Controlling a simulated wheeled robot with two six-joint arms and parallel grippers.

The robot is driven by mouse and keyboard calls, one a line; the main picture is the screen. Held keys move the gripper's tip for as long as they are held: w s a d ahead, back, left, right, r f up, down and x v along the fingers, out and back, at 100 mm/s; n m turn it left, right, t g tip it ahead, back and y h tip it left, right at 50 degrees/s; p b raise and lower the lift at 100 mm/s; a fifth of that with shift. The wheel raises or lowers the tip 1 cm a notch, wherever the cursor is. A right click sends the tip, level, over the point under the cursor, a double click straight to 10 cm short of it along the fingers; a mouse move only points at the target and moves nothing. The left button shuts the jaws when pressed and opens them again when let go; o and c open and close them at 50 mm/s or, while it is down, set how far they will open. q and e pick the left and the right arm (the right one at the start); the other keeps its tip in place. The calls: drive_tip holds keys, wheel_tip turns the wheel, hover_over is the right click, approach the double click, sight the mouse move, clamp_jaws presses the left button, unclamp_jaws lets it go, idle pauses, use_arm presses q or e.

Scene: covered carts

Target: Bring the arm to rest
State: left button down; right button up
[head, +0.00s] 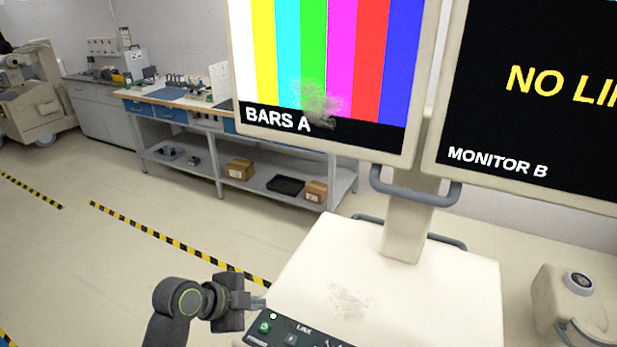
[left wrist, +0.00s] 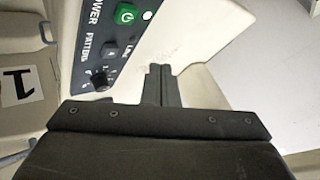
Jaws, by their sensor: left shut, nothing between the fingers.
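My left gripper (head: 262,303) is in the lower middle of the head view, its arm coming in from the bottom left. Its fingers are shut and empty, beside the left edge of the cart's cream top (head: 400,300). The fingers also show in the left wrist view (left wrist: 161,70), pressed together. Near them is a dark control panel (left wrist: 105,35) with a green power button (left wrist: 127,13) and a black knob (left wrist: 99,80). I cannot tell whether the fingertips touch the cart. My right gripper is not in view.
The cart carries a monitor with colour bars (head: 330,60) and monitor B (head: 530,100), which shows yellow text. Smudges mark the bars screen and the cart top. A workbench (head: 200,120) stands behind. Yellow-black tape (head: 170,240) crosses the open floor at left. A small cream unit (head: 565,300) stands at right.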

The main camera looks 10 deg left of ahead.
use_arm(q)
drive_tip(key=s+a+f+n+g+y, duration=0.1)
drive_tip(key=s+a+f+n+y, duration=0.15)
drive_tip(key=s+a+n, duration=0.5)
drive_tip(key=s+a+f+n+g+y, duration=0.1)
drive_tip(key=s+a+f+n+y, duration=0.3)
drive_tip(key=s, duration=0.7)
drive_tip(key=s+a+f+n+g+y, duration=0.1)
drive_tip(key=s+a+n+y, duration=0.1)
drive_tip(key=s+n, duration=0.6)
wheel_tip(320, 180, down, 32)
drive_tip(key=s+a+f+m+g+b, duration=0.1)
drive_tip(key=s+a+b, duration=0.15)
drive_tip(key=b, duration=0.35)
drive_tip(key=s+d+f+g+h+b, duration=0.1)
drive_tip(key=s+f+b, duration=0.3)
drive_tip(key=s+f, duration=1)
wheel_tip(320, 180, down, 4)
drive_tip(key=shift+s+d+r, duration=0.2)
drive_tip(key=shift+s+d, duration=0.05)
drive_tip(key=shift+d, duration=0.05)
